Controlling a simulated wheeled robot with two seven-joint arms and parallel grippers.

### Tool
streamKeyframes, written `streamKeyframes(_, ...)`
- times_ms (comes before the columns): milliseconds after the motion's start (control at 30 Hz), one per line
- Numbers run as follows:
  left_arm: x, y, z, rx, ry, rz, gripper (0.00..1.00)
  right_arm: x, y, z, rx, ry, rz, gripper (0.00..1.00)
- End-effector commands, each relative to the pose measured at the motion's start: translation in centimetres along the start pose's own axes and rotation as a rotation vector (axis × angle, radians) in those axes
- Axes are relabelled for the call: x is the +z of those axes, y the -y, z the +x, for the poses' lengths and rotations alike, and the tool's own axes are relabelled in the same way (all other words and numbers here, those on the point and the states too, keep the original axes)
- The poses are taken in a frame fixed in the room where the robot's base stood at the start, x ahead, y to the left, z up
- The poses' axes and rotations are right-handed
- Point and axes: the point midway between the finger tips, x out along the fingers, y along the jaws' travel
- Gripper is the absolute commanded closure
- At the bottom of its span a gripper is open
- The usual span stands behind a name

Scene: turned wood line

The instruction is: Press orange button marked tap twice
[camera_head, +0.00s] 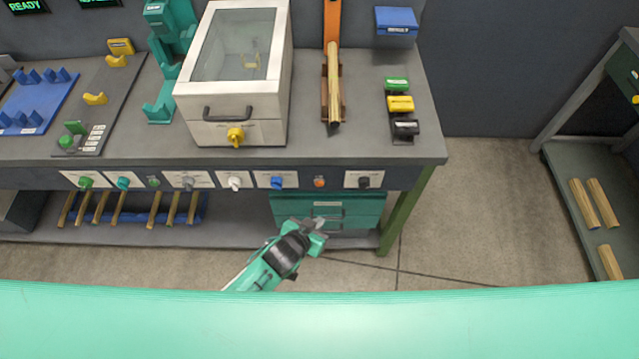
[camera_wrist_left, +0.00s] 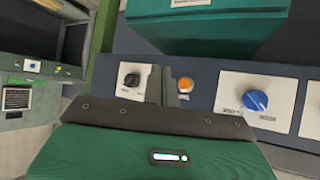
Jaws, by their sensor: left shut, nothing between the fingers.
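The orange button (camera_head: 320,182) is a small round button on the dark front panel of the workbench, between the blue knob and the black knob. It also shows in the left wrist view (camera_wrist_left: 185,85), just right of my fingertips. Any marking on it is too small to read. My left gripper (camera_head: 319,226) is shut and empty, in front of the bench and lower than the button in the head view. In the left wrist view its closed fingers (camera_wrist_left: 160,84) show beside the button; I cannot tell whether they touch the panel. My right gripper is not in view.
The blue knob (camera_head: 277,182) and black knob (camera_head: 364,182) sit on white plates either side of the button. A green drawer unit (camera_head: 345,208) stands under the bench. A glass-lidded box (camera_head: 238,110) is on top.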

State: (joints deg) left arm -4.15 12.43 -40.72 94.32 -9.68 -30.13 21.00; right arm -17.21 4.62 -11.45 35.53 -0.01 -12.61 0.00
Motion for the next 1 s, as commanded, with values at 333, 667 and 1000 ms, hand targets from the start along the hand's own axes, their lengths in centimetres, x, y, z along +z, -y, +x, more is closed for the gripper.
streamKeyframes(333, -1.7, 1.9, 2.6, -0.002, -0.004, 0.003, 1.00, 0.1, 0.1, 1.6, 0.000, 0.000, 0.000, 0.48)
streamKeyframes(667, -3.9, 3.9, 5.3, -0.001, -0.001, 0.000, 1.00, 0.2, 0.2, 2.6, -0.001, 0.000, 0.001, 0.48)
streamKeyframes(1000, -4.5, 4.5, 6.1, 0.000, 0.000, 0.000, 1.00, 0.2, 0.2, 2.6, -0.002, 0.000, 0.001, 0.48)
